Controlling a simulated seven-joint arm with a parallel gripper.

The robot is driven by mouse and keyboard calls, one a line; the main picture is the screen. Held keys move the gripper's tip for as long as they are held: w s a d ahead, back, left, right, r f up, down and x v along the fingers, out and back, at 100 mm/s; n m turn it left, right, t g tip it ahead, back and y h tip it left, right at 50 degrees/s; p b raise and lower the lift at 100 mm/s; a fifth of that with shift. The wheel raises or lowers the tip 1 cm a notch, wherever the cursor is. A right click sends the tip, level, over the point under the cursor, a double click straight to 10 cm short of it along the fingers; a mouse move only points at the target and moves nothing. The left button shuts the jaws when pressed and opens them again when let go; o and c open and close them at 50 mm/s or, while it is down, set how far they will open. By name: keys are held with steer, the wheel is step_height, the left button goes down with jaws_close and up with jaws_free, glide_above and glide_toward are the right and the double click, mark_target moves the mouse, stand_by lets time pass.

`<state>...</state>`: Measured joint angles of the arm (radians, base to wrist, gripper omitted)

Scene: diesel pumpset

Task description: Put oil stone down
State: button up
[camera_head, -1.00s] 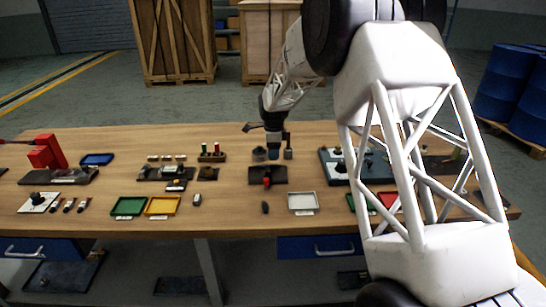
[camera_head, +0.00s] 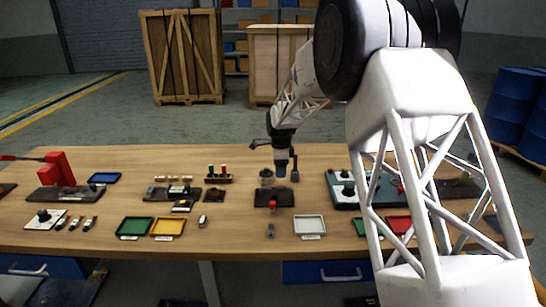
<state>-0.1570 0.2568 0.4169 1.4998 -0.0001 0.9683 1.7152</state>
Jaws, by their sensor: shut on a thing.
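My gripper (camera_head: 282,168) is small and far off in the head view, pointing down over the back middle of the wooden table (camera_head: 330,258). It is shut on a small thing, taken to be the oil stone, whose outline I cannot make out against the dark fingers. The gripper is just behind a dark mat (camera_head: 261,197) that bears a red-topped part (camera_head: 273,204). Whether the held thing touches the table cannot be told.
Close by stand a round grey part (camera_head: 266,178) and a dark upright part (camera_head: 295,174). In front lie a small grey piece (camera_head: 271,231) and a white tray (camera_head: 309,235). Green (camera_head: 134,237) and yellow (camera_head: 168,237) trays are further left.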

steer(key=s+d+r+n, duration=0.1)
steer(key=d+r+n, duration=0.8)
steer(key=d+n, duration=0.4)
steer(key=shift+s+d+r+n, duration=0.15)
steer(key=shift+d+n, duration=0.2)
steer(key=shift+n, duration=2.05)
steer(key=s+f+m, duration=0.4)
steer(key=s+m, duration=0.1)
steer(key=s+a+f+m, duration=0.1)
steer(key=s+f+m, duration=0.4)
steer(key=m, duration=0.1)
steer(key=s+f+m, duration=0.5)
steer(key=shift+s+a+f+m, duration=0.1)
steer(key=shift+s+a+m, duration=0.2)
steer(key=shift+a+m, duration=0.1)
steer(key=shift+s+f+m, duration=0.35)
steer(key=shift+s+m, duration=0.2)
steer(key=shift+m, duration=0.05)
